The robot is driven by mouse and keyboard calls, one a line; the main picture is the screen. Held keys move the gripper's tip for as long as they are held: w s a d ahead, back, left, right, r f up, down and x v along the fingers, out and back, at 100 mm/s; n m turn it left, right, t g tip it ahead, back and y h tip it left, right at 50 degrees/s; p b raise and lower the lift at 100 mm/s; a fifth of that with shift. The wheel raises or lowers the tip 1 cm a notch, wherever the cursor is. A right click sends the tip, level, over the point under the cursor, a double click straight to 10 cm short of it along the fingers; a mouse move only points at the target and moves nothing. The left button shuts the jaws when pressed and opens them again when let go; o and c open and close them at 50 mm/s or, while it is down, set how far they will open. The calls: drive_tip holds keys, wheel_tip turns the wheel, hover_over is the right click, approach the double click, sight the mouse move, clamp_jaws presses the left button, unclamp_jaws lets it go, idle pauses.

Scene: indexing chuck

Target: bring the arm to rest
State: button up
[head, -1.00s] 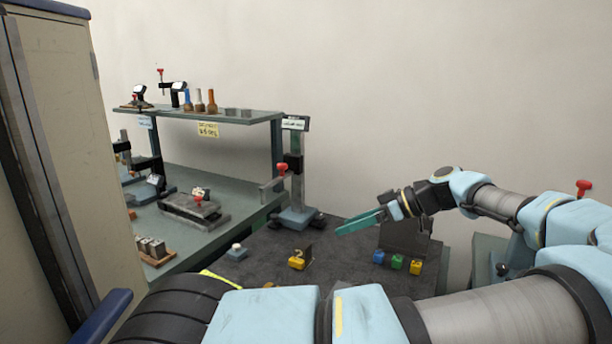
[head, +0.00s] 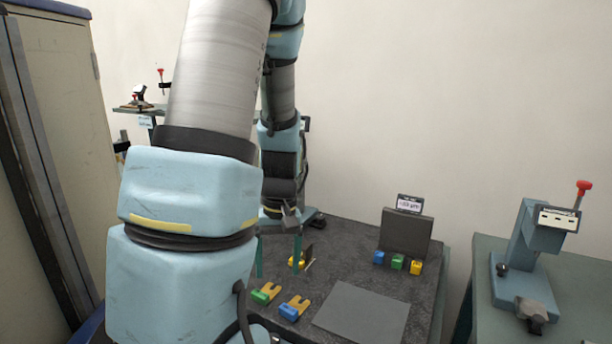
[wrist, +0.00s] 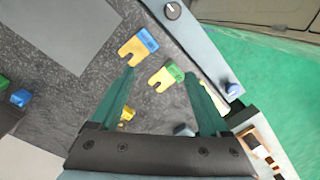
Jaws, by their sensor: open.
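My gripper (head: 278,262) points down over the dark table, with its two teal fingers apart and nothing between them that it holds. In the wrist view my gripper (wrist: 158,76) is open too. A forked yellow piece with a green end (head: 264,294) lies on the table near the fingers; it also shows in the wrist view (wrist: 168,75). A forked yellow piece with a blue end (head: 293,308) lies beside it. A yellow block (head: 294,263) is partly hidden behind a finger. My arm links cover the left of the head view.
A grey flat plate (head: 362,312) lies at the table's front right. Blue (head: 378,258), green (head: 398,262) and yellow (head: 416,267) blocks stand before an upright dark panel (head: 406,232). A teal device with a red knob (head: 540,240) stands on a separate bench at right.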

wheel_tip(320, 180, up, 6)
drive_tip(key=s+a+m+t+h, duration=0.1)
drive_tip(key=m+t, duration=0.2)
drive_tip(key=shift+m+g, duration=0.3)
drive_tip(key=shift+g, duration=0.1)
drive_tip(key=f+b, duration=0.3)
drive_tip(key=s+f+b, duration=0.1)
drive_tip(key=f+b, duration=0.2)
drive_tip(key=f, duration=0.1)
drive_tip(key=f+b, duration=0.4)
drive_tip(key=shift+s+d, duration=0.1)
drive_tip(key=shift+s, duration=0.3)
